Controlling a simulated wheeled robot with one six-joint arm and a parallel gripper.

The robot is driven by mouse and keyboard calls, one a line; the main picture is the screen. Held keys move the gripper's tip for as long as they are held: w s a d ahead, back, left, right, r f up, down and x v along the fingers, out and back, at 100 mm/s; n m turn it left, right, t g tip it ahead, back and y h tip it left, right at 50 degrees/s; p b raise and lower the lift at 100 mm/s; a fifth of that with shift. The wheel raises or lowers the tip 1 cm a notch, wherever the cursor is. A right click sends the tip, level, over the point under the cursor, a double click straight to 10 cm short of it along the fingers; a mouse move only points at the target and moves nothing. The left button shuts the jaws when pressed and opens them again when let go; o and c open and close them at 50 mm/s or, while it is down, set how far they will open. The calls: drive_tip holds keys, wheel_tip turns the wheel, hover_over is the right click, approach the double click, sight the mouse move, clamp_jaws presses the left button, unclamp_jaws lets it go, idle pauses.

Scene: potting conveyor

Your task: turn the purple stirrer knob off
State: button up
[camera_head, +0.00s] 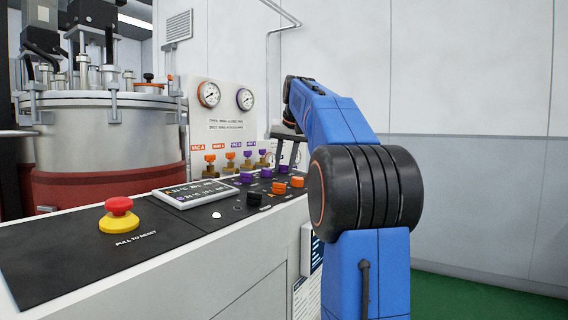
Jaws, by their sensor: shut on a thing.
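Purple knobs stand on the sloped black control panel (150,240): one at the left of the row (246,178), one beside it (266,173), and one farther right (283,169) beneath my gripper. Their labels are too small to read, so I cannot tell by lettering which is the stirrer knob. My gripper (286,158) points down at the back right of the panel, its dark fingers closed on the right-hand purple knob. The fingers partly hide that knob, and its turn position cannot be made out.
Orange knobs (279,188) and a black knob (254,200) sit close in front. A red emergency button (119,206) and a small display (196,193) are to the left. Orange and purple valve handles (210,158) stand behind, below two gauges (209,94). A steel vessel (100,125) stands back left.

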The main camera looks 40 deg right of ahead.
drive_tip(key=shift+n, duration=0.6)
drive_tip(key=shift+y, duration=0.3)
drive_tip(key=o, duration=1.1)
drive_tip(key=shift+c, duration=0.2)
drive_tip(key=shift+s, duration=0.1)
drive_tip(key=v, duration=1.7)
drive_tip(key=shift+s, duration=0.3)
